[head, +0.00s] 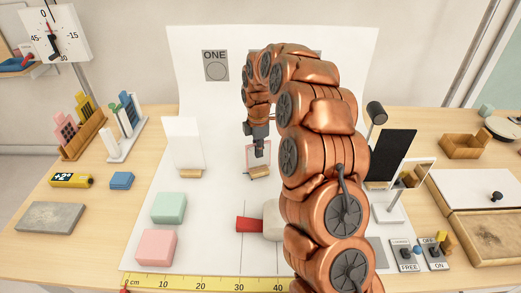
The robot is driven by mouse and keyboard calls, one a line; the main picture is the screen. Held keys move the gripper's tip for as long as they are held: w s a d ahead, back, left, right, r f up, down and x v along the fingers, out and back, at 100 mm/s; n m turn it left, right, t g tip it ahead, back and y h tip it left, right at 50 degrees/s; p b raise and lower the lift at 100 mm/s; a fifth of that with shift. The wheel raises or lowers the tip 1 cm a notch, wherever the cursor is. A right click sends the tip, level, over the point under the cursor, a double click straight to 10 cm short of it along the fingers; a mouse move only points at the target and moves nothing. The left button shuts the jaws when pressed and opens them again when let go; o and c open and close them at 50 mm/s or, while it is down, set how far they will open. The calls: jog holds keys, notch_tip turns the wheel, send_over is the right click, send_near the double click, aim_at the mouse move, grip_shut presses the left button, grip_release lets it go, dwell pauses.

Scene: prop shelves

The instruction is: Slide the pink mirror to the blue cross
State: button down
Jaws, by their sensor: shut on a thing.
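My gripper (258,152) is shut on a small upright panel with a thin pink frame, which appears to be the pink mirror (271,158). The mirror stands on a small wooden base (260,174) near the middle of the white sheet (225,190). My gripper comes down from above and covers much of the panel's face. I cannot see the blue cross; my arm hides a large part of the sheet to the right.
A white panel (186,143) stands left of the mirror. A red-tipped pale object (250,225) lies in front, partly behind my arm. Green (169,207) and pink (156,246) blocks lie front left. A black panel (392,155) stands at right. A yellow ruler (220,284) edges the front.

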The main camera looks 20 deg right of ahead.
jog(key=shift+w+a, duration=0.2)
jog(key=shift+a, duration=0.35)
jog(key=shift+w+a, duration=0.15)
jog(key=shift+a, duration=0.4)
jog(key=shift+f, duration=0.2)
jog(key=c, duration=1.2)
grip_release()
